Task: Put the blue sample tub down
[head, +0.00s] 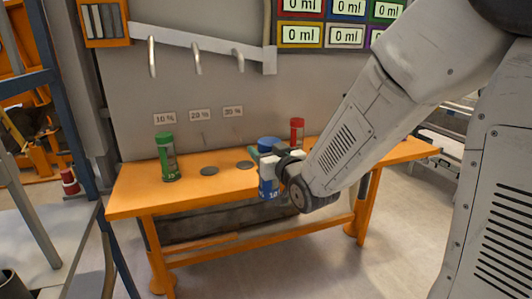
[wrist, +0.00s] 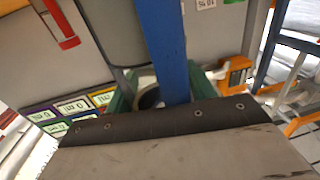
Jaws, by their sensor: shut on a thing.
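The blue sample tub (head: 267,185) is held in my gripper (head: 272,160) in front of the orange table's (head: 145,200) back part in the head view. It looks upright, with its blue lid above the jaws and its body below. My gripper is shut on it. The arm partly hides the tub's right side. I cannot tell from this view whether its base touches the table. In the wrist view, a blue upright strip (wrist: 165,50) shows beyond the dark edge of my gripper; I cannot tell what it is.
A green tub (head: 167,160) stands at the table's left, under the 10 % label (head: 164,118). A dark round spot (head: 209,171) lies under the 20 % label, another (head: 245,164) under 30 %. A red tub (head: 297,130) stands behind my gripper. Hooks (head: 196,58) hang above.

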